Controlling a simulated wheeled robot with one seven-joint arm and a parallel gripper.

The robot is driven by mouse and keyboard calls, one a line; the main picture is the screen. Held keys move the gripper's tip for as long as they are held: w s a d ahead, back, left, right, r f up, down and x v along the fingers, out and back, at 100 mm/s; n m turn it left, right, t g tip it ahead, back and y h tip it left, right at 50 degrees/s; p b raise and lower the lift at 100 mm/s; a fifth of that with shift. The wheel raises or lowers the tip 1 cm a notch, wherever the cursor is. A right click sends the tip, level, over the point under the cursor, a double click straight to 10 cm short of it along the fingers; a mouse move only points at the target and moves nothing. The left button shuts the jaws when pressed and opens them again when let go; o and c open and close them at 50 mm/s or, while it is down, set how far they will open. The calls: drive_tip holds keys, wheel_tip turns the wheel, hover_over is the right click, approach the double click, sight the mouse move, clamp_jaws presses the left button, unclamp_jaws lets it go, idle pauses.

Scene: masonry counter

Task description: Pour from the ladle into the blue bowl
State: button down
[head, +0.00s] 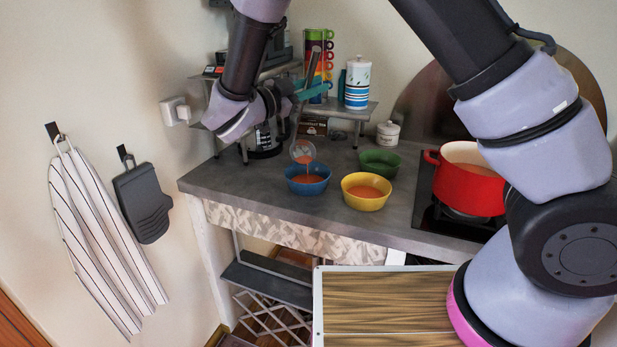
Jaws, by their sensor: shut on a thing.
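The blue bowl (308,187) stands on the counter near its front edge at left and holds orange-red liquid. The ladle (303,151) has its cup tilted just above the blue bowl, with reddish liquid in it. A thin reddish streak shows between cup and bowl. My gripper (312,90) is shut on the ladle's handle, above and behind the bowl. The exact grip is small and partly hidden by my wrist.
A yellow bowl (366,204) of orange liquid stands right of the blue bowl, and a green bowl (380,170) behind it. A red pot (466,190) sits on the stove at right. A shelf (352,109) with a striped canister (357,84) stands behind.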

drive_tip(key=shift+s+d+f+m+h, duration=0.15)
drive_tip(key=shift+s+d+f+m, duration=0.25)
drive_tip(key=shift+s, duration=0.35)
drive_tip(key=shift+s+d+f+m+h, duration=0.25)
drive_tip(key=shift+s+f+m, duration=0.2)
drive_tip(key=shift+s, duration=0.35)
drive_tip(key=shift+s+d+f+m+h, duration=0.1)
drive_tip(key=shift+s+d+f+m, duration=0.3)
drive_tip(key=shift+s, duration=0.35)
idle(0.6)
